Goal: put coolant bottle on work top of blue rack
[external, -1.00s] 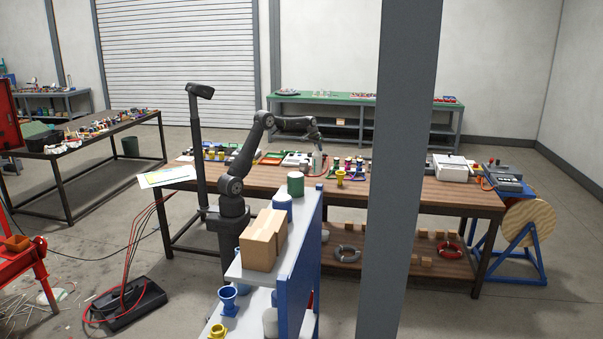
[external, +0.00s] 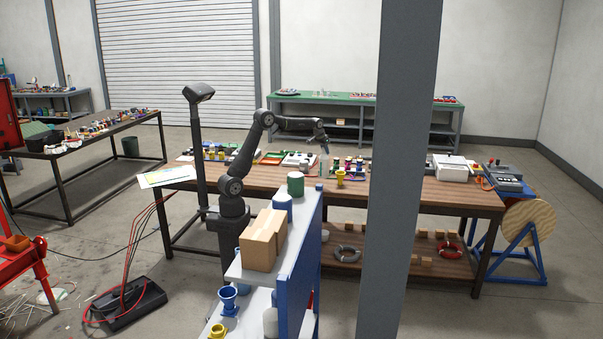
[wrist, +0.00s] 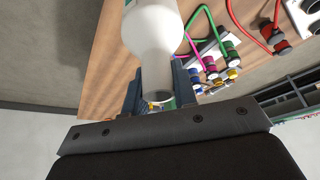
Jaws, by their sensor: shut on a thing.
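The coolant bottle (wrist: 152,35) is pale with a narrow neck and fills the top middle of the wrist view. My gripper (wrist: 158,97) is shut on its neck end. In the external view my gripper (external: 324,148) is over the wooden bench, with the small, indistinct bottle (external: 324,167) below it. I cannot tell whether the bottle touches the bench. The blue rack (external: 298,270) stands in the foreground, nearer the camera than the bench, with a pale top shelf (external: 243,274).
A cardboard box (external: 264,240) and a green-topped can (external: 296,184) stand on the rack's top. A grey pillar (external: 398,170) hides part of the bench (external: 440,193). Coloured cables and fittings (wrist: 212,65) lie beside the bottle. A yellow fitting (external: 340,177) stands near it.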

